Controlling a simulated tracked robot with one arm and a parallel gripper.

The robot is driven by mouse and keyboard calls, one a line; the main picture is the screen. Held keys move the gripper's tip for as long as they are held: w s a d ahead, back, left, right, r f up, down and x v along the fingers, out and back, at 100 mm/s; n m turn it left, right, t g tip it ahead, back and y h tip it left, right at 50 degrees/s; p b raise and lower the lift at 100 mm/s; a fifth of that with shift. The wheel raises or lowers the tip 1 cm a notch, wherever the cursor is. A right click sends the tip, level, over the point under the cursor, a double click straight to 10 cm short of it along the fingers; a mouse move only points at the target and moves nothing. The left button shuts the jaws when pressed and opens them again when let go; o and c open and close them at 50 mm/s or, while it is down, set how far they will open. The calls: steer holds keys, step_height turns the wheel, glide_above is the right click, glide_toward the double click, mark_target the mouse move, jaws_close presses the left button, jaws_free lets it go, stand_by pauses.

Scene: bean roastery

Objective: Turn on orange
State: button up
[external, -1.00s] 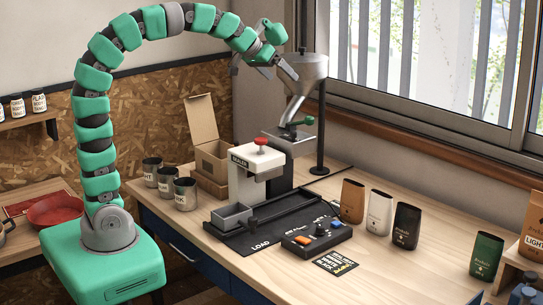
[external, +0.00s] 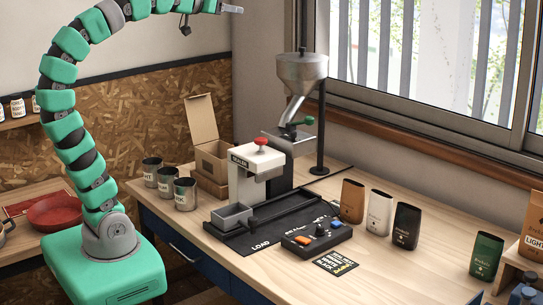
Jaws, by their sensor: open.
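The orange switch (external: 302,240) sits at the left end of a small black control box (external: 318,240) on the workbench. Whether the switch is on or off cannot be told. A black knob (external: 320,230) and a blue switch (external: 336,224) are on the same box. My gripper (external: 213,20) is open and empty at the top of the picture, high above the bench and far up and left of the control box. It touches nothing. Its upper part is close to the picture's top edge.
A white sealer (external: 245,180) with a red knob and a grey tray stands behind the box. A metal hopper (external: 301,72) on a black post rises behind. Bags, including a white one (external: 379,212), stand to the right, several tins (external: 185,194) to the left.

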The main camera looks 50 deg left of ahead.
steer(key=shift+w+f, duration=0.1)
jaws_close()
steer(key=w+d+f+m+g+h+p, duration=0.15)
steer(key=w+d+f+m+g, duration=0.25)
steer(key=d+f, duration=0.55)
steer(key=w+d+f+m+g+h, duration=0.2)
steer(key=w+d+f+m+g, duration=0.4)
steer(key=f, duration=0.6)
steer(key=s+d+f+m+g+y+p, duration=0.1)
steer(key=s+d+f+m, duration=0.3)
steer(key=d+f, duration=0.4)
steer(key=s+d+f+m+g+y+p, duration=0.1)
steer(key=s+d+f+m+g, duration=0.3)
steer(key=d+f, duration=0.4)
step_height(320, 180, down, 7)
steer(key=shift+s+d+f, duration=0.15)
steer(key=shift+s+d, duration=0.2)
steer(key=shift+s, duration=0.25)
